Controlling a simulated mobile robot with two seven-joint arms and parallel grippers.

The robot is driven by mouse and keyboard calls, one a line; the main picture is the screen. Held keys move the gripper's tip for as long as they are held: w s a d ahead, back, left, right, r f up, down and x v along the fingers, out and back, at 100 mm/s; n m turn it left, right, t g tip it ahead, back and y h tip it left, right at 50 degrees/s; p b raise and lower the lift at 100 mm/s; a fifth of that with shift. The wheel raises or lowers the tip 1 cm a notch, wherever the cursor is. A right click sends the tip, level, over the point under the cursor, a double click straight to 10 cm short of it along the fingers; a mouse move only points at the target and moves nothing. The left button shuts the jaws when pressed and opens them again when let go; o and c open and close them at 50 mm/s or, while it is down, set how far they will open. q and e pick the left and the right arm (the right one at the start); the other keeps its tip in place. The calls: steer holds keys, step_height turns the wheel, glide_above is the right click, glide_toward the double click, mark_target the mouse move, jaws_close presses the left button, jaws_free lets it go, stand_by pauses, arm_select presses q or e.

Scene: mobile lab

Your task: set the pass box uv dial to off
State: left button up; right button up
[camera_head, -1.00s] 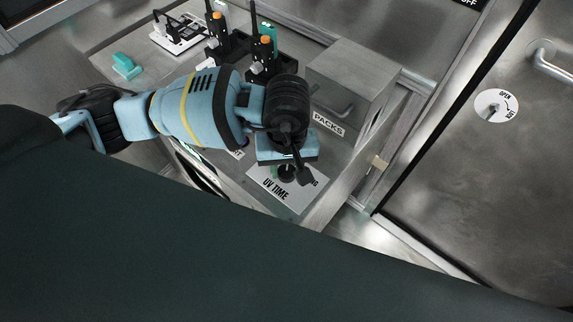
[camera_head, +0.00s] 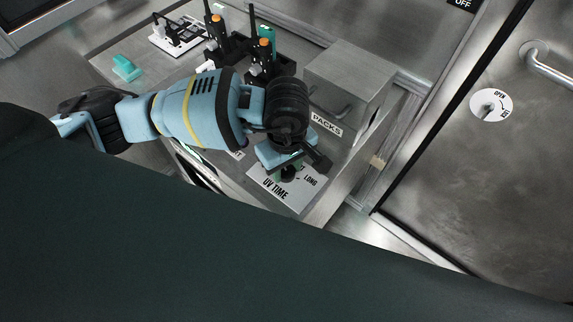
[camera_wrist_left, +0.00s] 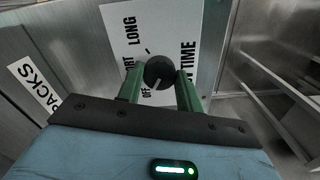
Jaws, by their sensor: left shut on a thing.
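The UV dial is a round black knob (camera_head: 289,174) on a white plate (camera_head: 268,183) marked "UV TIME" and "LONG". In the left wrist view the knob (camera_wrist_left: 158,71) sits between my green fingers, and the plate (camera_wrist_left: 122,14) shows "LONG", part of another word and "OFF" near the left finger. My left gripper (camera_wrist_left: 160,82) is shut on the knob, a finger on each side; in the head view the gripper (camera_head: 287,171) covers part of the plate. A pale line shows on the knob's lower side near "OFF"; its exact setting is hard to tell. My right gripper is not in view.
A grey metal box (camera_head: 349,84) labelled "PACKS" stands just behind the plate. A metal door (camera_head: 480,170) is at right.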

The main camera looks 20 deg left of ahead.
mark_target(287, 171)
arm_select(q)
steer(key=o, duration=0.9)
steer(key=shift+o, duration=0.4)
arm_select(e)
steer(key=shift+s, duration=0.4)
arm_select(q)
steer(key=shift+r, duration=0.15)
step_height(287, 171, up, 8)
steer(key=shift+f, duration=0.15)
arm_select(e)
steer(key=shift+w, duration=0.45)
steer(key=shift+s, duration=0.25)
